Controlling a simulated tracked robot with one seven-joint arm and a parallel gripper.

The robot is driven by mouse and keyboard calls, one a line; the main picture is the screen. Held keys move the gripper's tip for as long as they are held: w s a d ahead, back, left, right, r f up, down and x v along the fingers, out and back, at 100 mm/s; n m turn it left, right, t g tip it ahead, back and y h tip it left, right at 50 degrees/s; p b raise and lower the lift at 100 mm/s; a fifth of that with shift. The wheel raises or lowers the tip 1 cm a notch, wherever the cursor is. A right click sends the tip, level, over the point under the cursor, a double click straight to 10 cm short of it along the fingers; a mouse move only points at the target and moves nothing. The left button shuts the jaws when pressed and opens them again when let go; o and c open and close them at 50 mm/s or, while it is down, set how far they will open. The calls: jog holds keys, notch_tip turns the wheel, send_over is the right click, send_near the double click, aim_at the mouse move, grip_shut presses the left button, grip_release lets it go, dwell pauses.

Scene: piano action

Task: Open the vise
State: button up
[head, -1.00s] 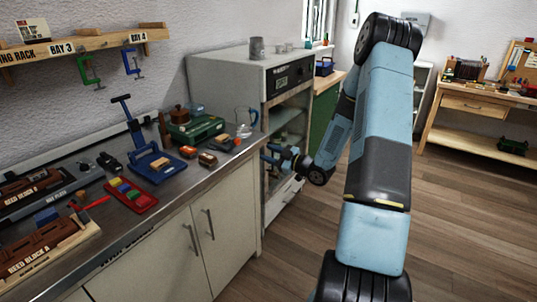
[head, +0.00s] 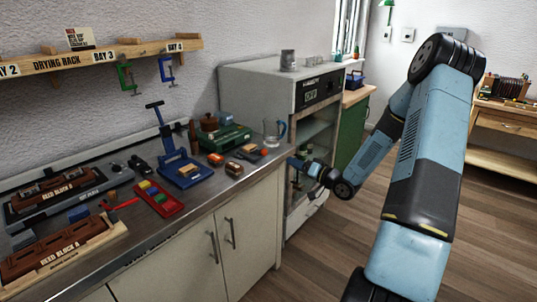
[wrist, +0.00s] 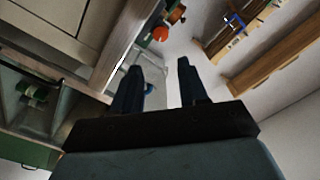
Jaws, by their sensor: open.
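No vise can be singled out with certainty. The likeliest is a blue bench device (head: 180,170) with a tall T-topped upright, standing on the steel counter in the head view. My gripper (head: 302,166) is in front of the grey oven-like cabinet, to the right of the device and apart from it. In the wrist view my gripper (wrist: 160,85) shows two dark fingers spread apart with nothing held between them. The blue device is not clearly seen in the wrist view.
The steel counter also holds a red tray (head: 160,198) of coloured blocks, reed block A (head: 60,250), a green case (head: 225,137) and a glass jug (head: 274,132). The grey cabinet (head: 262,90) stands at the counter's end. Clamps hang from the drying rack (head: 105,57). The wooden floor is open.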

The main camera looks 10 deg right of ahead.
aim_at(267, 152)
jog(key=x, duration=1.3)
jog(key=shift+w+a, duration=0.25)
jog(key=shift+w, duration=0.1)
jog(key=shift+c, duration=0.4)
jog(key=shift+d, duration=0.15)
jog(key=c, duration=0.7)
jog(key=shift+n, duration=0.4)
jog(key=n, duration=0.5)
jog(key=shift+n, duration=0.3)
jog(key=n, duration=0.5)
jog(key=shift+s+n, duration=0.15)
jog(key=shift+n, duration=0.15)
jog(key=shift+f, duration=0.1)
